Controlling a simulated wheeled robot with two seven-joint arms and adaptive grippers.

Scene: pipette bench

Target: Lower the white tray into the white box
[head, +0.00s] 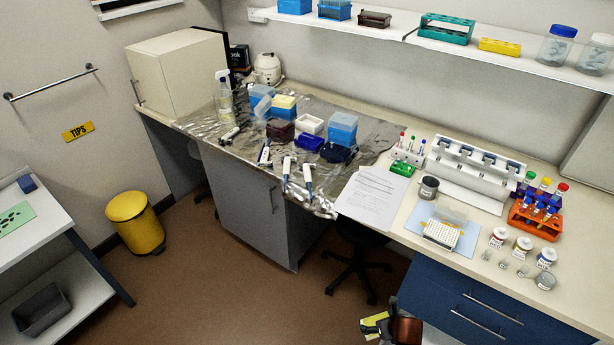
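A small white tray (441,234) with rows of holes or tips lies on a light blue mat (415,221) on the right part of the bench. A clear, see-through box or lid stands just behind it. A small white box (309,123), seemingly open at the top, sits on the foil-covered part of the bench among other boxes. What seems to be my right gripper (372,326), with yellow and black parts, is at the bottom edge, well below and apart from the tray. Its fingers are cut off or too unclear to read. My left gripper is not in view.
Papers (372,194) lie left of the mat, and a dark-lidded jar (428,188) stands behind it. An orange tube rack (535,219) and several small jars are to the right. Blue boxes, a maroon box (280,130) and pipettes crowd the foil. A shelf hangs above.

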